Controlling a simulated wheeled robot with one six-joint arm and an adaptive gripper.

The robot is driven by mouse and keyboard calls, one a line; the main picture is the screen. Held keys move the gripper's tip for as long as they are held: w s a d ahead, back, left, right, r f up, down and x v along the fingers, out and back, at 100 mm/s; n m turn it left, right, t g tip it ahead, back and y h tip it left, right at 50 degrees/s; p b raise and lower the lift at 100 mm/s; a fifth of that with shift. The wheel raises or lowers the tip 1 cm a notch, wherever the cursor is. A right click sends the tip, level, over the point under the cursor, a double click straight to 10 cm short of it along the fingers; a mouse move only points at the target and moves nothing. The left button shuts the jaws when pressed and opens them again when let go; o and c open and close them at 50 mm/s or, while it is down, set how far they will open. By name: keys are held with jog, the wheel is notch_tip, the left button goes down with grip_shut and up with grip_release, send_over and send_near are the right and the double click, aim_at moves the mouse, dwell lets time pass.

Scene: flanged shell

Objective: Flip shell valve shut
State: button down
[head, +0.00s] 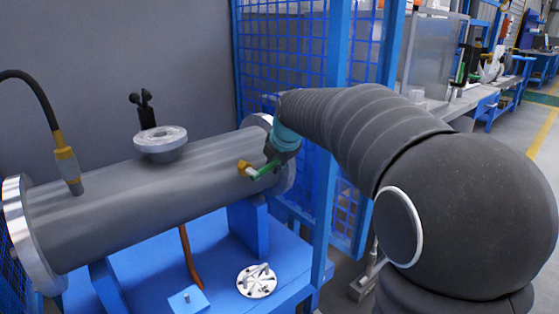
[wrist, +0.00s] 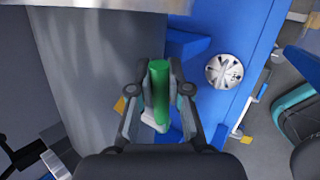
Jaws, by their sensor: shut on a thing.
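The shell (head: 130,195) is a grey horizontal cylinder with bright flanges at both ends, resting on blue supports. Its valve has a brass body (head: 245,168) on the shell's side near the right end. The valve's green handle (head: 268,170) points to the right and slightly up from the brass body. My gripper (head: 279,157) is at the handle. In the wrist view the green handle (wrist: 159,85) lies between the two fingers of my gripper (wrist: 160,90), which are shut on it. A bit of brass (wrist: 120,104) shows left of the fingers; most of the valve body is hidden there.
A hose with a brass fitting (head: 66,165) joins the shell at left. An upper flanged port (head: 160,138) stands on top. A round metal disc (head: 257,280) lies on the blue bench (head: 222,255). Blue mesh fencing (head: 290,60) rises close behind my arm.

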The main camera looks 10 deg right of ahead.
dwell(0.3)
jog(key=c, duration=1.1)
grip_release()
jog(key=shift+a, duration=0.1)
jog(key=shift+s+r, duration=0.1)
jog(key=v, duration=0.7)
